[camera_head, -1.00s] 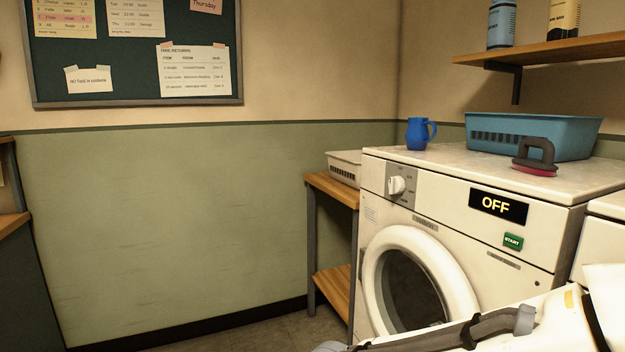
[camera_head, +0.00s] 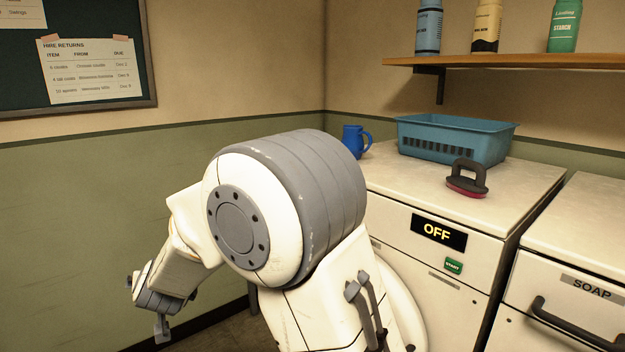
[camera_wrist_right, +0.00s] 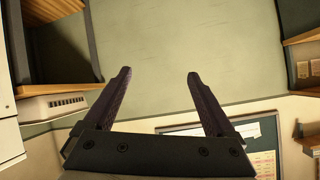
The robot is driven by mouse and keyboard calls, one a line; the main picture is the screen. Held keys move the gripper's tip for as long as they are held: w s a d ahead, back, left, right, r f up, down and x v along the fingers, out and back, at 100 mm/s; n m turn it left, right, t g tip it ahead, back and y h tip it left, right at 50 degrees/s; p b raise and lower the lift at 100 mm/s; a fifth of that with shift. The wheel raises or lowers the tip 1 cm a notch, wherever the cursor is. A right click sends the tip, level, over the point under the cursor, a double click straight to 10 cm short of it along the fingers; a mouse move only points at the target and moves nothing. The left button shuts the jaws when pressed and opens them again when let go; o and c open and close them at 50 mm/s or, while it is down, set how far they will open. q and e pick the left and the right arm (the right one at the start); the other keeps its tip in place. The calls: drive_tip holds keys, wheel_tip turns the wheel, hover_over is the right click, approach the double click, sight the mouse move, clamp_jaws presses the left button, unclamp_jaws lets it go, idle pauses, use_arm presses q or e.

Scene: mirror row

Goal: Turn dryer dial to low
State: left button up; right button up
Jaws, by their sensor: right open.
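The white dryer (camera_head: 420,292) stands right of centre in the head view, with its display (camera_head: 437,231) reading OFF and a green START button (camera_head: 453,266). Its dial is hidden behind my right arm. My right arm reaches across the middle of the head view, with the right gripper (camera_head: 161,328) low at the left, in front of the green wall and away from the dryer. In the right wrist view the right gripper (camera_wrist_right: 158,76) is open and empty, its fingers facing the wall. My left gripper is not in view.
A shelf (camera_head: 510,62) with bottles hangs above. A SOAP drawer unit (camera_head: 585,270) stands at the right.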

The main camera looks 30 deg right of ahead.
drive_tip(key=w+d+r+m+h+p, duration=0.2)
drive_tip(key=w+d+r+m+h, duration=0.15)
drive_tip(key=d, duration=0.45)
drive_tip(key=w+d+r+m+h+p, duration=0.25)
drive_tip(key=d+h, duration=0.25)
drive_tip(key=d, duration=0.3)
use_arm(q)
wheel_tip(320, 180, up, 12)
drive_tip(key=p, duration=0.5)
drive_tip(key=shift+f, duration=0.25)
use_arm(e)
drive_tip(key=s+d+m+g+h, duration=0.2)
drive_tip(key=d+g+h, duration=0.1)
drive_tip(key=d, duration=0.6)
drive_tip(key=s+d+r+m+g+h, duration=0.1)
drive_tip(key=s+d+m+g+h, duration=0.2)
drive_tip(key=d, duration=0.6)
drive_tip(key=s+d+m+g+h, duration=0.3)
drive_tip(key=d+g+h, duration=0.1)
drive_tip(key=d, duration=0.5)
drive_tip(key=shift+s+r, duration=0.2)
drive_tip(key=shift+a, duration=0.1)
drive_tip(key=shift+c, duration=0.3)
